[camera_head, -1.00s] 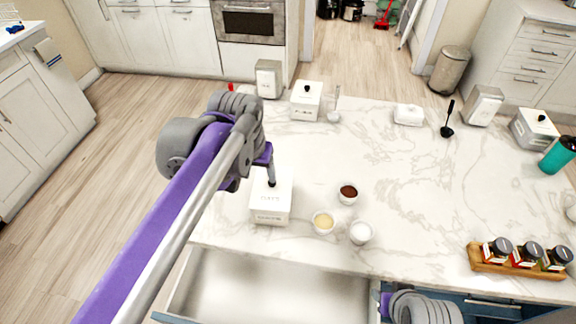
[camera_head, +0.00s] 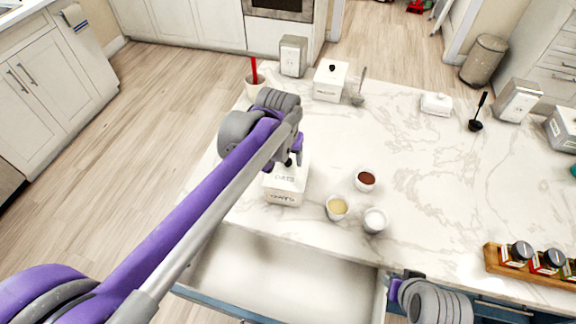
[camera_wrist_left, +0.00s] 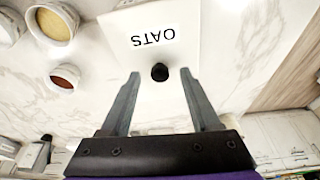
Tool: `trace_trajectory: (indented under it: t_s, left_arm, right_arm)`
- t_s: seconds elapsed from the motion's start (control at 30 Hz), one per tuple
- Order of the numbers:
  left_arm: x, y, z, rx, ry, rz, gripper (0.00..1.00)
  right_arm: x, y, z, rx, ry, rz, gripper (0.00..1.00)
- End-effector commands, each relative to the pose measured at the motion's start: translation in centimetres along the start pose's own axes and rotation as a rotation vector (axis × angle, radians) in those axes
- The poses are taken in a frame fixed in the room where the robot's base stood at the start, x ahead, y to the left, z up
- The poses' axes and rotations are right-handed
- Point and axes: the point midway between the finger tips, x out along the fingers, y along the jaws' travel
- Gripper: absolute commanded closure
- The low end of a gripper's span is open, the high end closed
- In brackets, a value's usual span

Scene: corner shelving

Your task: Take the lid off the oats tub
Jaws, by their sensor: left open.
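The oats tub (camera_head: 283,196) is a white square canister standing on the marble counter near its front left edge. Its white lid (camera_head: 287,178) is on top and carries a small black knob. The fingers are open, with a gap on each side of the knob. In the head view my left gripper (camera_head: 292,160) is over the tub, partly hidden by its wrist. My right gripper (camera_head: 398,288) is low by the drawer, its fingers not visible.
Small bowls of yellow (camera_head: 337,207), brown (camera_head: 366,180) and white (camera_head: 375,220) contents stand right of the tub. An open drawer (camera_head: 270,275) juts out below the counter. Another white canister (camera_head: 330,82) stands behind. A spice rack (camera_head: 530,267) is at the right. The counter's middle is clear.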

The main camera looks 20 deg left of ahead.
Motion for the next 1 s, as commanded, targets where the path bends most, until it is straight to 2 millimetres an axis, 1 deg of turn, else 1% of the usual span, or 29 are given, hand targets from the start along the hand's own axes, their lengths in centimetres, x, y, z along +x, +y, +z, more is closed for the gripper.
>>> trace_trajectory:
  t_s: [0.03,0.1,0.3,0.37,0.4,0.47,0.6,0.67,1.0]
  left_arm:
    - [0.47,-0.01,-0.02,0.000,0.000,0.000,0.37]
    - [0.75,-0.01,0.00,0.000,0.000,0.000,0.37]
    - [0.75,-0.01,0.00,0.000,0.000,0.000,0.37]
    - [0.75,-0.01,0.00,0.000,0.000,0.000,0.46]
    - [0.74,-0.01,0.00,0.000,0.000,0.000,0.54]
    - [0.74,-0.01,0.00,0.000,0.000,0.000,0.64]
    - [0.73,-0.01,0.01,0.000,0.000,0.000,0.90]
    - [0.72,-0.01,0.01,0.000,0.000,0.000,1.00]
    - [0.69,-0.01,0.00,0.000,0.001,0.000,1.00]
  right_arm:
    - [0.07,0.00,0.05,0.000,0.000,0.000,0.55]
    - [0.08,0.00,0.05,0.000,0.000,0.000,0.55]
    - [0.06,0.00,0.04,0.000,0.000,0.000,0.55]
    - [0.06,0.00,0.04,0.000,0.000,0.000,0.55]
    - [0.06,0.00,0.04,0.000,0.000,0.000,0.55]
    - [0.07,0.00,0.04,0.000,0.000,0.000,0.55]
    - [0.07,0.00,0.04,0.000,0.000,0.000,0.55]
    - [0.06,0.00,0.04,0.000,0.000,0.000,0.55]
    - [0.06,0.00,0.04,0.000,0.000,0.000,0.55]
